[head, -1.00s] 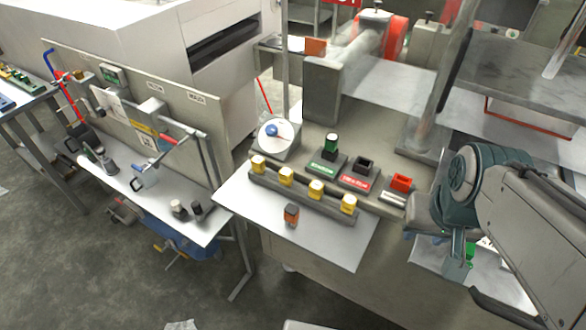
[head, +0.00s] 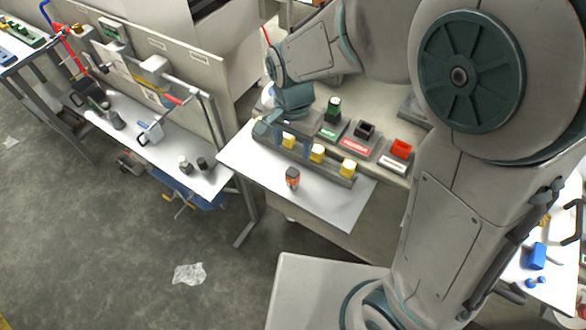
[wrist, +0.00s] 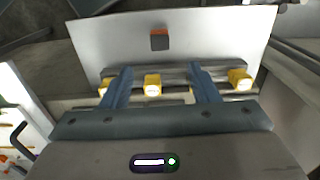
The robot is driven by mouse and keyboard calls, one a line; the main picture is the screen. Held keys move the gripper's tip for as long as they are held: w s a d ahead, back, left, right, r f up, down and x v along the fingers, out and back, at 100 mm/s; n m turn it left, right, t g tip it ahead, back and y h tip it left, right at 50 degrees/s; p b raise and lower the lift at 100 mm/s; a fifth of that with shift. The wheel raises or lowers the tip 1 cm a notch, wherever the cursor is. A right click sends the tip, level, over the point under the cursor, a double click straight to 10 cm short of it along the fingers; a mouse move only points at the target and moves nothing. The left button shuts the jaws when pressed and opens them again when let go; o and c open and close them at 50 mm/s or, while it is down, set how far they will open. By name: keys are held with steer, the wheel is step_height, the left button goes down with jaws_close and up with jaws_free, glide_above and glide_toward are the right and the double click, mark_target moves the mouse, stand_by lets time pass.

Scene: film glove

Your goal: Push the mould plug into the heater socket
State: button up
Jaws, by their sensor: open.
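A small plug (head: 292,178) with an orange-red top and dark body stands on the white shelf in front of the machine; I take it to be the mould plug. It also shows in the wrist view (wrist: 159,39). On the machine ledge stand a dark open socket (head: 364,130) with a red label, too small to read, and a green-labelled socket (head: 330,129) with a green-topped plug in it. Which is the heater socket I cannot tell. My gripper (wrist: 158,78) is open and empty, above the yellow-block rail; a yellow block (wrist: 152,85) shows between its fingers.
A rail (head: 340,181) with several yellow blocks runs between shelf and sockets. A red block (head: 401,148) sits at the right of the ledge. The white shelf (head: 240,158) is mostly clear.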

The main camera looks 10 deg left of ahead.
mark_target(292, 172)
steer(key=f, duration=0.7)
steer(key=shift+a+f, duration=0.25)
steer(key=shift+f, duration=0.15)
steer(key=shift+d+f+p, duration=0.15)
steer(key=shift+f+p, duration=0.2)
steer(key=shift+f, duration=1.25)
steer(key=shift+d+f+p, duration=0.1)
steer(key=shift+f+p, duration=0.2)
steer(key=shift+f, duration=1.25)
steer(key=c, duration=1.1)
